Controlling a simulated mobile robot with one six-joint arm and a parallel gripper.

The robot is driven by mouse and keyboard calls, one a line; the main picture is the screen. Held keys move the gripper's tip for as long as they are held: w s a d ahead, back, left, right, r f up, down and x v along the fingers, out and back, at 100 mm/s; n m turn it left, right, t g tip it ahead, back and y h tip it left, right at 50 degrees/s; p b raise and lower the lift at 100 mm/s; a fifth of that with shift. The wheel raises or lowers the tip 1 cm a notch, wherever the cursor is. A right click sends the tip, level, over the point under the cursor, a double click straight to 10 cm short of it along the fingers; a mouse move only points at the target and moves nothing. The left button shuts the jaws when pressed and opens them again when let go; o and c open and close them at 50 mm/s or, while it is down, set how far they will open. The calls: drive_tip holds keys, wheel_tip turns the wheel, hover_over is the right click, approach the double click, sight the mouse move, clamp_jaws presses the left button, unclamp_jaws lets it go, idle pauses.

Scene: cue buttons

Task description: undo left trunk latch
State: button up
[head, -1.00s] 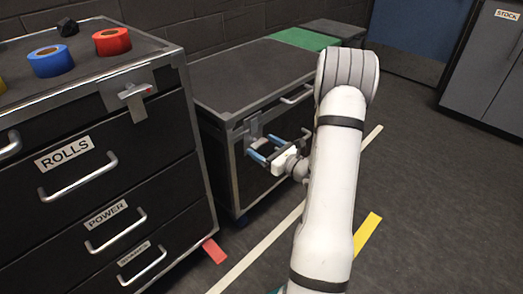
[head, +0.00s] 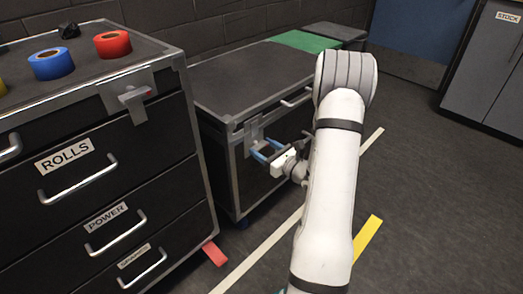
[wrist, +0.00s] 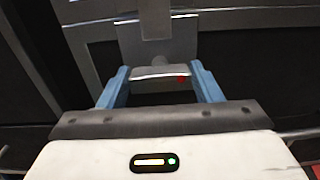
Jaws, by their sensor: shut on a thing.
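The trunk (head: 225,85) is a dark case with metal edges, its lid down, left of my arm in the head view. Its left latch (head: 255,130) is a grey metal plate and lever on the front, near the left corner. My gripper (head: 262,151) is at this latch. In the wrist view, the two blue fingers (wrist: 160,84) stand on either side of the latch's silver lever end (wrist: 155,72), which bears a red mark. The gripper is shut on that lever. The lever's exact angle is hard to tell.
A drawer cabinet (head: 85,190) with handles and a similar latch (head: 133,99) stands close on the left, with tape rolls on top. A green-topped case (head: 300,40) stands behind the trunk. Open floor lies to the right, before a grey STOCK cabinet (head: 490,75).

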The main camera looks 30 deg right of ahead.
drive_tip(key=shift+s+a+r+m+p, duration=0.1)
drive_tip(key=shift+a+r+m+p, duration=0.05)
drive_tip(key=shift+m+p, duration=1.6)
drive_tip(key=m+p, duration=0.5)
drive_tip(key=p, duration=0.1)
drive_tip(key=m+p, duration=0.4)
drive_tip(key=m, duration=0.1)
drive_tip(key=shift+p, duration=0.4)
drive_tip(key=shift+f+m+p, duration=0.15)
drive_tip(key=shift+m+p, duration=0.45)
drive_tip(key=shift+m, duration=0.45)
drive_tip(key=shift+f+m+p, duration=0.1)
drive_tip(key=shift+m+p, duration=0.5)
drive_tip(key=shift+m, duration=0.4)
drive_tip(key=o, duration=0.9)
drive_tip(key=shift+o, duration=0.2)
